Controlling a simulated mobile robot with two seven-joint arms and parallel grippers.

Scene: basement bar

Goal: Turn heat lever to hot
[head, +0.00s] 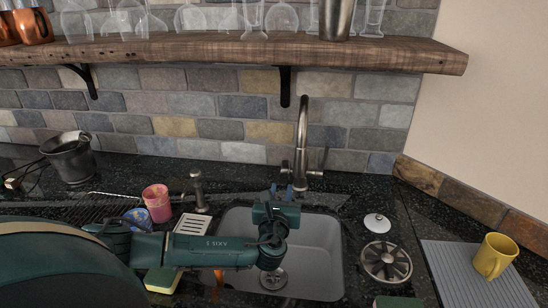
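The metal faucet (302,130) stands behind the sink, its tall curved neck rising in front of the stone wall. A short lever (316,173) sticks out to the right at its base, and a small part also shows on the left of the base; I cannot tell the lever's hot or cold setting. My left gripper (281,189) is over the back of the sink, just in front of and slightly left of the faucet base. Its two fingers point toward the faucet and are apart, with nothing seen between them. Contact with the faucet cannot be told. My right gripper is not in view.
The sink (325,255) lies below my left arm. A soap pump (198,190), pink cup (157,203) and yellow sponge (162,280) are at left. A drain strainer (386,262), white-topped item (377,223) and yellow mug (495,256) are at right. A wooden shelf (200,52) overhangs with glasses.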

